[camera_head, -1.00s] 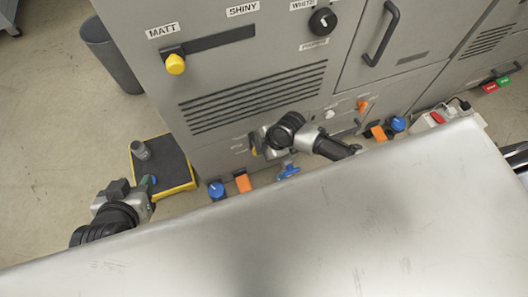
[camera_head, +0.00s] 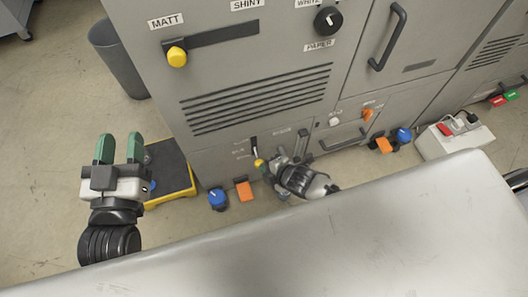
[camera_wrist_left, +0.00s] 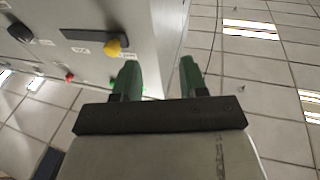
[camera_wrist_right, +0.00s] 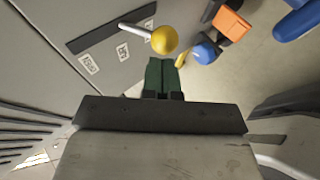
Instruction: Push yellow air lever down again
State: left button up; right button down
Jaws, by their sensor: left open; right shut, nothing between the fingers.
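The yellow air lever (camera_head: 259,163) is a yellow ball on a pale stem, low on the grey machine's front, by a dark slot. In the right wrist view the yellow ball (camera_wrist_right: 164,40) stands out from the slot (camera_wrist_right: 95,35), just beyond my fingertips. My right gripper (camera_head: 266,168) is shut and empty, close beside the ball; in its wrist view the green fingers (camera_wrist_right: 166,64) nearly meet the ball, and I cannot tell whether they touch. My left gripper (camera_head: 120,142) is open and empty, left of the machine, also seen in its wrist view (camera_wrist_left: 160,68).
A second yellow knob (camera_head: 177,56) sits by the MATT label. Blue (camera_head: 217,198) and orange (camera_head: 244,191) parts stand by the machine's base. A black and yellow platform (camera_head: 172,170) and a bin (camera_head: 118,56) are at left. A metal surface (camera_head: 370,225) fills the foreground.

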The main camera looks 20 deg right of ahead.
pick_arm(q)
jog(key=shift+s+a+f+g+y+p, duration=0.2)
jog(key=shift+f+g+y+p, duration=0.1)
jog(key=shift+f+g, duration=0.55)
jog(key=shift+s+a+f+g+y+p, duration=0.1)
jog(key=shift+a+f+g+y+p, duration=0.15)
jog(key=shift+f+g, duration=0.6)
jog(key=shift+s+a+f+g+y+p, duration=0.2)
jog(key=shift+f+g+y+p, duration=0.1)
jog(key=shift+f+g, duration=0.55)
pick_arm(e)
jog(key=shift+r, duration=0.8)
pick_arm(q)
jog(key=shift+f, duration=0.1)
